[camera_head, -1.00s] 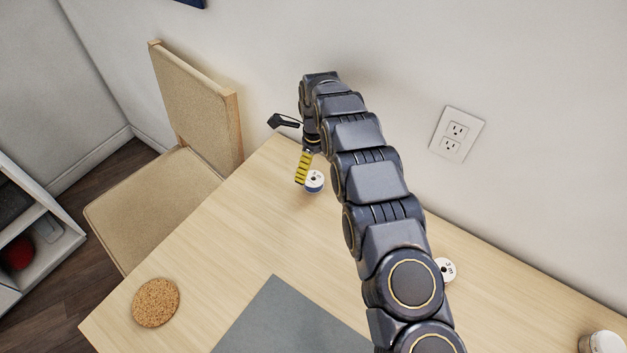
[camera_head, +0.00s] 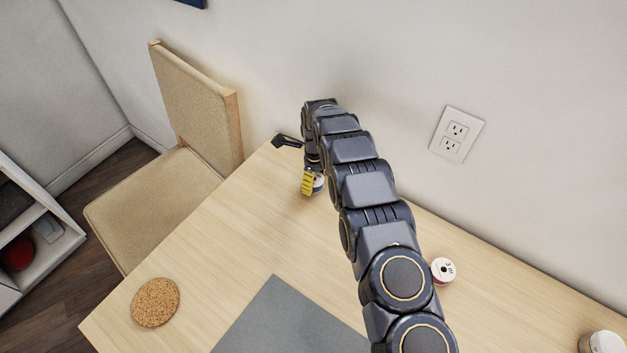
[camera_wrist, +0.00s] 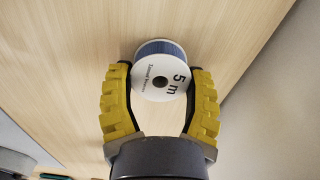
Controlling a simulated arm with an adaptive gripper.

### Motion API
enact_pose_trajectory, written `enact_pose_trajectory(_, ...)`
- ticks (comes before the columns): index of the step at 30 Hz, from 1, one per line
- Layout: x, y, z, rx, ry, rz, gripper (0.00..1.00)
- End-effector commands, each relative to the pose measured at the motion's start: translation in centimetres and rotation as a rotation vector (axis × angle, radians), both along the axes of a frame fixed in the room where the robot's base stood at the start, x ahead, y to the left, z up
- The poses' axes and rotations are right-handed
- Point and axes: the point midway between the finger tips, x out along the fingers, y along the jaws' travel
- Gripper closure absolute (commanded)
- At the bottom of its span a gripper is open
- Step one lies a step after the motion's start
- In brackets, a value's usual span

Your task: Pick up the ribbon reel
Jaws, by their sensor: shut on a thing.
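The ribbon reel (camera_wrist: 160,76) has a white face marked "5 m" and a blue ribbon edge. In the wrist view it sits between the yellow fingers of my gripper (camera_wrist: 160,82), which are shut on its two sides. In the head view the reel (camera_head: 318,184) is mostly hidden behind my gripper (camera_head: 310,183), near the far end of the table. I cannot tell whether the reel still touches the table.
Another white reel marked "3 m" (camera_head: 443,271) stands on the table (camera_head: 225,245) right of my arm. A cork coaster (camera_head: 155,302) and a grey mat (camera_head: 290,320) lie nearer. A white-lidded jar (camera_head: 604,343) is at the lower right. A chair (camera_head: 195,110) stands left.

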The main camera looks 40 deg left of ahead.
Motion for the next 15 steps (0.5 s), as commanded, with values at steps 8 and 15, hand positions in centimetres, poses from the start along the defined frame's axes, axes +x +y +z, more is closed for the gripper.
enact_pose_trajectory(8, 0.0, 0.0, 0.2, 0.001, -0.001, 0.000, 0.73)
enact_pose_trajectory(15, 0.1, 0.1, 2.9, 0.002, -0.003, 0.000, 0.73)
